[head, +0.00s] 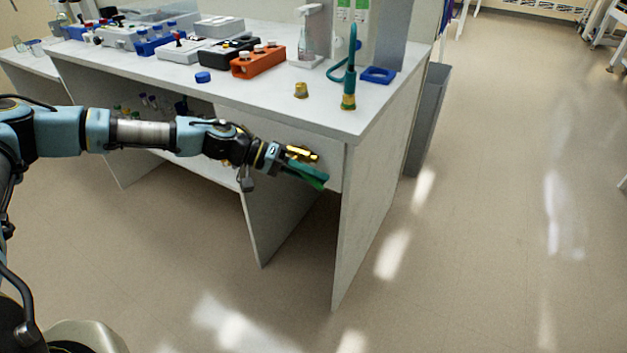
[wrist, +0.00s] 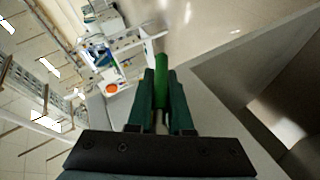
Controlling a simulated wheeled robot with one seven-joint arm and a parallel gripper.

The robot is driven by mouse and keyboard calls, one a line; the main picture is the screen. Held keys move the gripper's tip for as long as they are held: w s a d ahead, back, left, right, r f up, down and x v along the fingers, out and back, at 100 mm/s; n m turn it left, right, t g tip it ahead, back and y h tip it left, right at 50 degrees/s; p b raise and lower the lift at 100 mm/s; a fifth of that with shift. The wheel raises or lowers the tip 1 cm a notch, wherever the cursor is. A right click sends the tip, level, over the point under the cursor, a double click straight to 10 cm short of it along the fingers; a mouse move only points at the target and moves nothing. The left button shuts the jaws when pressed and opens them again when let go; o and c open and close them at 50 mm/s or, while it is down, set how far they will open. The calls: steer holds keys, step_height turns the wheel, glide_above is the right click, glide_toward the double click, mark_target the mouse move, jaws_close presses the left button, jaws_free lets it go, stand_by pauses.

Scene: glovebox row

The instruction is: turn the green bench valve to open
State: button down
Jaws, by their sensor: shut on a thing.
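The green bench valve shows as a brass-yellow body (head: 302,153) on the front panel of the white bench, below the worktop. Its green lever (wrist: 161,82) lies between the two dark green fingers of my gripper (wrist: 161,100) in the wrist view, and its end sticks out past the fingertips. In the head view my gripper (head: 312,174) is at the bench front, just below the brass body, and shut on the lever. The fingers hide most of the lever there, and the lever's join to the body is hard to make out.
A grey bin (head: 428,115) stands beyond the bench's right end. The floor (head: 480,220) at right is clear.

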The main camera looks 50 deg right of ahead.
stand_by(0.3)
steer(key=c, duration=0.8)
jaws_free()
steer(key=shift+c, duration=0.2)
steer(key=b+v, duration=0.2)
steer(key=v, duration=0.8)
steer(key=shift+w+a, duration=0.2)
steer(key=shift+a, duration=0.05)
steer(key=shift+r, duration=0.15)
